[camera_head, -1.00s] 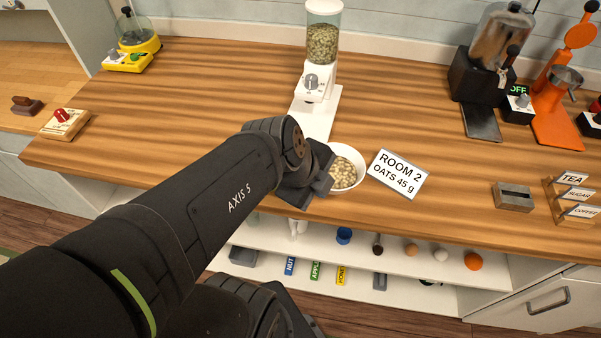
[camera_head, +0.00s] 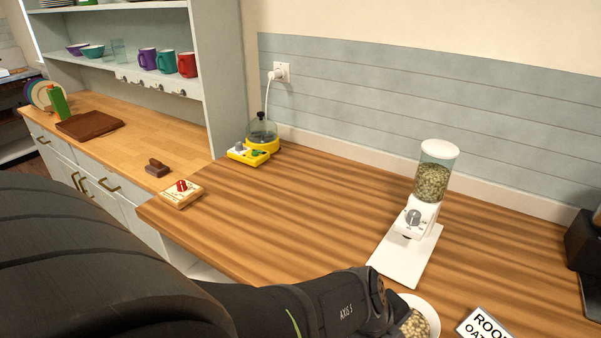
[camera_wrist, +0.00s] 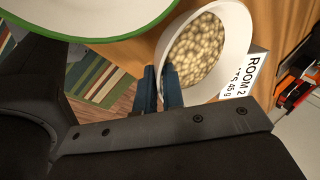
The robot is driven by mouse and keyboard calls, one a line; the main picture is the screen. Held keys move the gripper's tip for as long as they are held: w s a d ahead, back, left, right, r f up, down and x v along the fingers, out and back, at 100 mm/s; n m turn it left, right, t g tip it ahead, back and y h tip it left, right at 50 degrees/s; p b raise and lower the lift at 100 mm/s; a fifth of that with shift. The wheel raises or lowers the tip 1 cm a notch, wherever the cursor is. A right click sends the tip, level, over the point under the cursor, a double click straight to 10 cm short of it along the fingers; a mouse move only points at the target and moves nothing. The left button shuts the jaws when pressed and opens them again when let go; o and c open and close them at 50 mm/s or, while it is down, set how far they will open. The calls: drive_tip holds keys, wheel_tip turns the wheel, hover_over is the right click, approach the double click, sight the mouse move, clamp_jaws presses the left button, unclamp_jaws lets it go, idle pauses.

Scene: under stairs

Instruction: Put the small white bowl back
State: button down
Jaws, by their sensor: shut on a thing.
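The small white bowl (camera_head: 431,309) holds pale oats and is at the bottom right of the head view, upright on or just above the wooden counter; I cannot tell if it touches. It also shows in the wrist view (camera_wrist: 237,50). My gripper (camera_wrist: 162,88) is shut on the left side of the bowl's wall. In the head view my gripper (camera_head: 391,318) is partly hidden by my own arm. A white card lettered ROOM 2, OATS (camera_head: 483,326) stands just right of the bowl, cut off by the frame.
The white oat dispenser (camera_head: 412,217) stands behind the bowl. A yellow device (camera_head: 262,145) and a wooden block with a red top (camera_head: 181,194) are further left. A shelf (camera_head: 110,68) holds mugs and bowls. A green-rimmed white round thing (camera_wrist: 80,14) is close in the wrist view.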

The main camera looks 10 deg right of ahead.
drive_tip(key=shift+f, duration=0.1)
drive_tip(key=c, duration=1.5)
unclamp_jaws()
drive_tip(key=shift+c, duration=0.2)
drive_tip(key=shift+a+r, duration=0.2)
drive_tip(key=shift+r, duration=0.45)
drive_tip(key=v, duration=1.1)
drive_tip(key=shift+f, duration=0.2)
drive_tip(key=shift+x, duration=6.05)
